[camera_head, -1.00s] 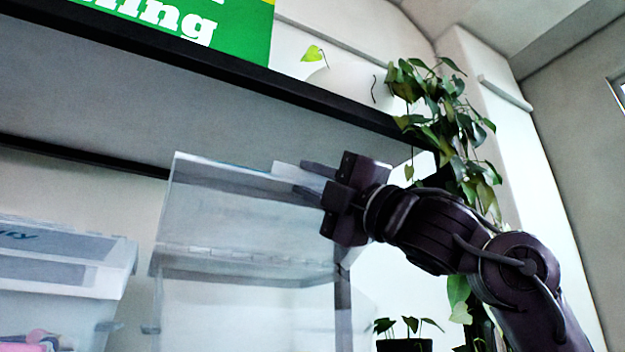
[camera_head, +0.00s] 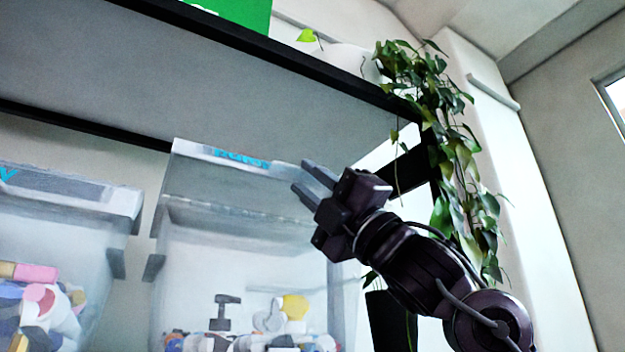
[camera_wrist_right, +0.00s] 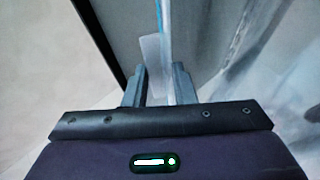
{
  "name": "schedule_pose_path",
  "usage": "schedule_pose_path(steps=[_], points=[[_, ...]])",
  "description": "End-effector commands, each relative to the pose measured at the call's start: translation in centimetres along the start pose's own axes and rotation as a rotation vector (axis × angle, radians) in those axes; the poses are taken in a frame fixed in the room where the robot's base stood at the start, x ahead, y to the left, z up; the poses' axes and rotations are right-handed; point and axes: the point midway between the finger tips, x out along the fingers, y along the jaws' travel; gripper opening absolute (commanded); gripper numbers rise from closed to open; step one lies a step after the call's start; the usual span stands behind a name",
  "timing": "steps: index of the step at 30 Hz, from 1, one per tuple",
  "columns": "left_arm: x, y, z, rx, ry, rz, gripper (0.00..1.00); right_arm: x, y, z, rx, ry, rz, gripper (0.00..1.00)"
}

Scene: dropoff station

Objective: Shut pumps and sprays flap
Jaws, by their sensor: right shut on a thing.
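A clear bin (camera_head: 235,265) stands on the right part of the shelf. Its see-through flap (camera_head: 225,188) is at the top front, with blue lettering near the upper edge that I cannot read. A pale tab (camera_head: 289,168) sticks out at the flap's right end. My right gripper (camera_head: 308,180) is at this end and is shut on the tab. In the right wrist view the fingers (camera_wrist_right: 157,80) lie on both sides of the tab (camera_wrist_right: 151,62) and the flap's thin edge (camera_wrist_right: 162,25). How far the flap stands open is hard to tell. My left gripper is out of view.
A second clear bin (camera_head: 70,225) with mixed items stands at the left. A grey shelf board (camera_head: 230,75) with a black front edge runs above both bins. A leafy plant (camera_head: 425,80) hangs beside a dark post, close behind my right arm.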

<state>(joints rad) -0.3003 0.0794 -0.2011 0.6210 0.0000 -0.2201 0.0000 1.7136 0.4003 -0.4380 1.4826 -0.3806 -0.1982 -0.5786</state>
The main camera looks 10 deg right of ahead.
Motion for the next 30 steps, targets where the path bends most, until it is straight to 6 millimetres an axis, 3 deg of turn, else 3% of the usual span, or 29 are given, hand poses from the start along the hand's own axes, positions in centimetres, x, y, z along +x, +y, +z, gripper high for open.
schedule_pose_path(steps=[1,9,24,25,28,30], points=[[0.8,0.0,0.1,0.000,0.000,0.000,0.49,-0.6,-1.0,-0.4,0.003,0.004,-0.007,0.00],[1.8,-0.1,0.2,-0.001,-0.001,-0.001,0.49,-1.5,-2.2,-0.8,0.004,0.004,-0.009,0.00],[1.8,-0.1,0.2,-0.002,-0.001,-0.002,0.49,-1.5,-2.5,-0.8,0.004,0.002,-0.010,0.00],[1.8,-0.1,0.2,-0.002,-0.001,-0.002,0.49,-1.5,-2.5,-0.8,0.004,0.002,-0.010,0.28],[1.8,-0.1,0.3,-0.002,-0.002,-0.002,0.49,-1.5,-2.4,-0.8,0.003,0.002,-0.009,0.41],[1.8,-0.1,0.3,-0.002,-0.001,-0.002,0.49,-1.5,-2.4,-0.7,0.003,0.002,-0.008,0.43]])
